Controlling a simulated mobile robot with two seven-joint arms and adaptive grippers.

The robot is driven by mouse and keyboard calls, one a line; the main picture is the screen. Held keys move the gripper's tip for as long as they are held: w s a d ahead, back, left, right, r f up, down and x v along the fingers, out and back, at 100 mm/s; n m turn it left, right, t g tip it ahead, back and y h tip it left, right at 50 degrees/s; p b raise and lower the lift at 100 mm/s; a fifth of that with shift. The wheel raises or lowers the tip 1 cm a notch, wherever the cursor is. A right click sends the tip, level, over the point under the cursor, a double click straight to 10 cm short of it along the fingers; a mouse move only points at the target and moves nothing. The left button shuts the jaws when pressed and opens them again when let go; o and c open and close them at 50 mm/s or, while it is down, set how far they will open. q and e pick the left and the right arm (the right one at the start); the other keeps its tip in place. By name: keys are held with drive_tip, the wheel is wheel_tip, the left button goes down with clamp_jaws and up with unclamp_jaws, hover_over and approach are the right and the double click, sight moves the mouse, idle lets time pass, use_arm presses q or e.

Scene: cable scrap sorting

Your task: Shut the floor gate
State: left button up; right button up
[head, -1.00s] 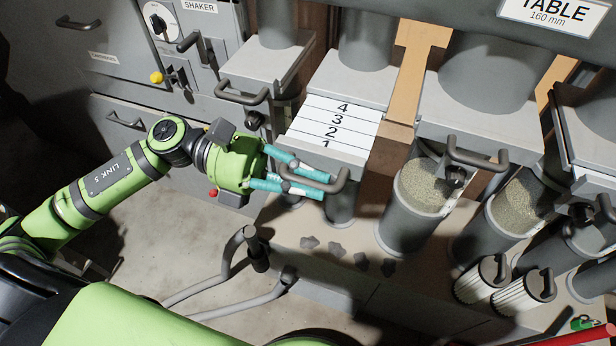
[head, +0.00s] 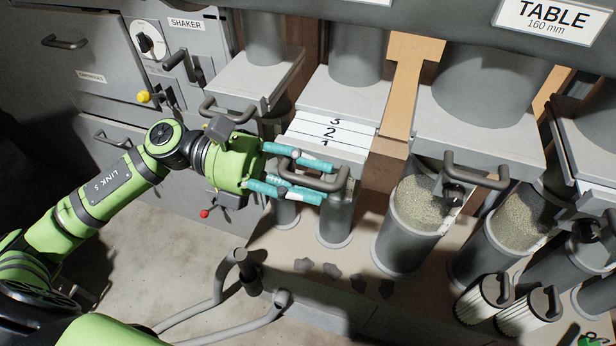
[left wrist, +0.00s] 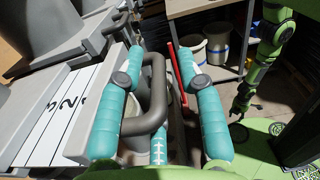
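The numbered gate (head: 325,134) is a flat grey slide with a white scale, sticking out below a grey chute.
A similar gate (head: 245,78) is to the left, and a larger one (head: 480,142) with a handle is to the right, above a tube of granules (head: 420,205). Grey bent rails (head: 225,290) stand in front. A red bar (left wrist: 176,72) shows beyond the fingers.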

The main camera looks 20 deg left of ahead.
use_arm(q)
drive_tip(key=shift+a, duration=0.1)
drive_tip(key=shift+w+a, duration=0.1)
drive_tip(key=shift+a, duration=0.2)
drive_tip(key=a, duration=1.1)
drive_tip(key=shift+w+a, duration=0.15)
drive_tip(key=shift+o, duration=0.9)
